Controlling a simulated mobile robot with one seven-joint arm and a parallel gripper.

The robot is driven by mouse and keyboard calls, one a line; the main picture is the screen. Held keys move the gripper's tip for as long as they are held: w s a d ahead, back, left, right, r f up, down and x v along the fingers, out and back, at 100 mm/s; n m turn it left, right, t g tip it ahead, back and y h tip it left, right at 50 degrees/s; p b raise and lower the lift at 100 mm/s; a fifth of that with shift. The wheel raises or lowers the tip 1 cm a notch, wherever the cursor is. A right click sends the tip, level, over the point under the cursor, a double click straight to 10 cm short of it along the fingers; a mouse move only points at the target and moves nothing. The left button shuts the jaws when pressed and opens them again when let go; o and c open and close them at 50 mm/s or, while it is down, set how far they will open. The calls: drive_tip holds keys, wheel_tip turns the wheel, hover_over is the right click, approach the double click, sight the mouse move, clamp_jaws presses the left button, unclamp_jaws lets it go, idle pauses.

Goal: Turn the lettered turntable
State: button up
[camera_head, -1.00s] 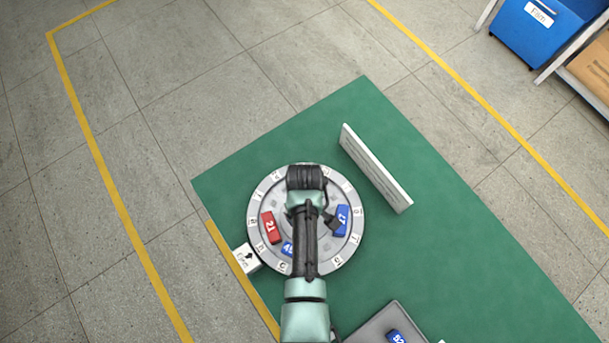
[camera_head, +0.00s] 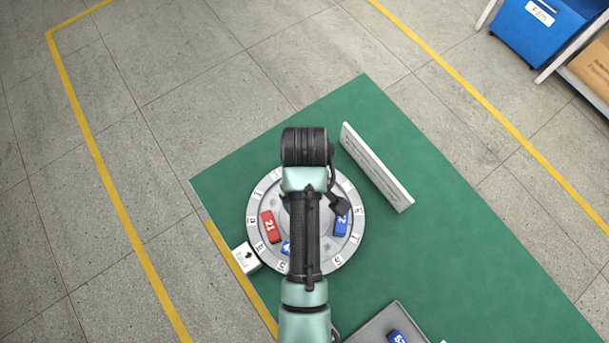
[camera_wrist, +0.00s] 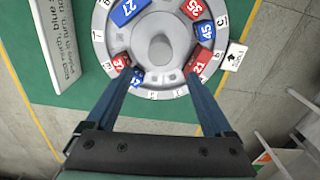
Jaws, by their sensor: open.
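The grey lettered turntable (camera_head: 255,205) lies on the green table, with letter tiles around its rim; it also shows in the wrist view (camera_wrist: 180,82). It carries several numbered blocks, including red 21 (camera_head: 269,227), blue 27 (camera_wrist: 128,10), red 25 (camera_wrist: 193,8) and blue 45 (camera_wrist: 206,32). A round grey hub (camera_wrist: 158,48) stands at its middle. My gripper (camera_wrist: 163,78) is open above the turntable, its blue fingers spread apart with nothing held. Contact with the turntable cannot be told. My arm hides the gripper in the head view. A white arrow marker (camera_head: 246,258) sits beside the rim.
A white text board (camera_head: 376,168) stands right of the turntable. A grey tray (camera_head: 372,325) with a blue block (camera_head: 397,337) is at the lower right. A blue bin (camera_head: 535,35) is on a shelf at the upper right. The green table (camera_head: 470,265) is clear on the right.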

drive_tip(key=shift+f, duration=0.1)
idle(0.5)
drive_tip(key=shift+f+n+b, duration=0.2)
drive_tip(key=shift+n+b, duration=0.3)
drive_tip(key=shift+b, duration=0.1)
drive_tip(key=n+b, duration=0.2)
drive_tip(key=n, duration=0.1)
drive_tip(key=shift+s+d+f, duration=0.1)
drive_tip(key=shift+s+f, duration=0.05)
drive_tip(key=shift+f, duration=0.15)
wheel_tip(320, 180, down, 12)
drive_tip(key=shift+f+p, duration=0.2)
drive_tip(key=shift+p, duration=0.3)
clamp_jaws()
